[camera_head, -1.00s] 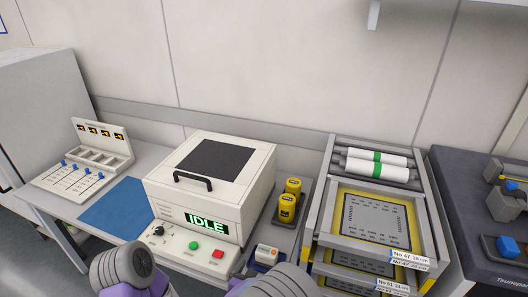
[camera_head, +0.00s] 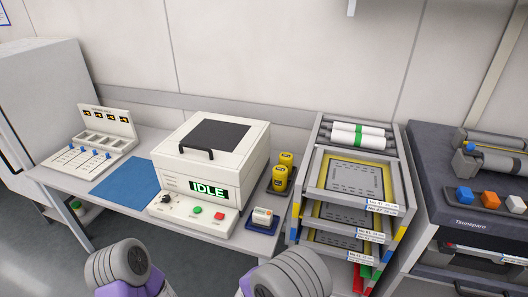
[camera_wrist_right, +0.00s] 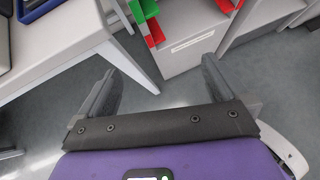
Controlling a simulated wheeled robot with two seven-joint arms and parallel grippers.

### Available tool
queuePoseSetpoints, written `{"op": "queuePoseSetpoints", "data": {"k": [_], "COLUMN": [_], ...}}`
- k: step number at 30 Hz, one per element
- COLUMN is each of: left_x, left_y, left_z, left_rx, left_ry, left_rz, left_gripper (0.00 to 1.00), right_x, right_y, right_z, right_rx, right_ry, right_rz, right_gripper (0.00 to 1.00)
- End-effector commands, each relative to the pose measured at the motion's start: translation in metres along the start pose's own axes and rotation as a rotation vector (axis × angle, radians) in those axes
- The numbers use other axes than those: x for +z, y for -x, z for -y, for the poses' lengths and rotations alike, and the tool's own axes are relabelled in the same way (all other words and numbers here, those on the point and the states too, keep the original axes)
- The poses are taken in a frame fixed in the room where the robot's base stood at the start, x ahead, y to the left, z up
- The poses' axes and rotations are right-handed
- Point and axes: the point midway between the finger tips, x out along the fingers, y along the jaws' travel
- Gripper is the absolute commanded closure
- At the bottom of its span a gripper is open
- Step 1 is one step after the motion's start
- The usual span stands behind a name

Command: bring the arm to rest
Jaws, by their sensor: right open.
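My right gripper (camera_wrist_right: 160,88) is open and empty in the right wrist view, its two dark fingers spread wide above the grey floor. Table legs and the lower part of a cabinet lie beyond it. In the head view, the rounded grey and purple links of my two arms (camera_head: 120,268) (camera_head: 290,275) show at the bottom edge. Neither gripper shows in the head view.
A white machine (camera_head: 225,150) reading IDLE stands on the table, with a blue mat (camera_head: 125,186) to its left. Yellow jars (camera_head: 281,172) stand to its right. A tray rack (camera_head: 305,165) and a dark bench (camera_head: 430,165) stand further right. Floor shows at lower left.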

Motion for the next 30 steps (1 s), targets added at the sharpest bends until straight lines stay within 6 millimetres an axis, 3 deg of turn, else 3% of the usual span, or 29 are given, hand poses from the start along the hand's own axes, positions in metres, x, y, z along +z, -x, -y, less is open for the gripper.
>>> {"op": "queuePoseSetpoints", "data": {"k": [5,8,12,15,19,24,30], "left_x": [0.001,0.001,0.001,0.001,0.001,0.001,0.001], "left_y": [0.0,0.0,0.0,0.0,0.0,0.0,0.0], "left_z": [0.0,0.0,0.0,0.0,0.0,0.0,0.0], "left_rx": [0.0,0.0,0.0,0.0,0.0,0.0,0.0], "left_ry": [0.0,0.0,0.0,0.0,0.0,0.0,0.0], "left_rz": [0.003,0.003,0.002,0.002,0.002,0.003,0.003], "left_gripper": [1.0,1.0,1.0,1.0,1.0,1.0,1.0], "right_x": [-0.046,-0.086,-0.145,-0.173,-0.186,-0.181,-0.172], "right_y": [-0.017,-0.016,0.007,0.026,0.034,0.016,-0.005], "right_z": [0.059,0.099,0.139,0.144,0.137,0.137,0.15], "right_rx": [-0.205,-0.377,-0.669,-0.868,-1.097,-1.296,-1.375], "right_ry": [-0.18,-0.366,-0.762,-1.101,-1.584,-2.152,-2.496], "right_rz": [-0.239,-0.425,-0.701,-0.843,-0.926,-0.848,-0.694], "right_gripper": [0.0,0.0,0.0,0.0,0.0,0.0,0.0]}}
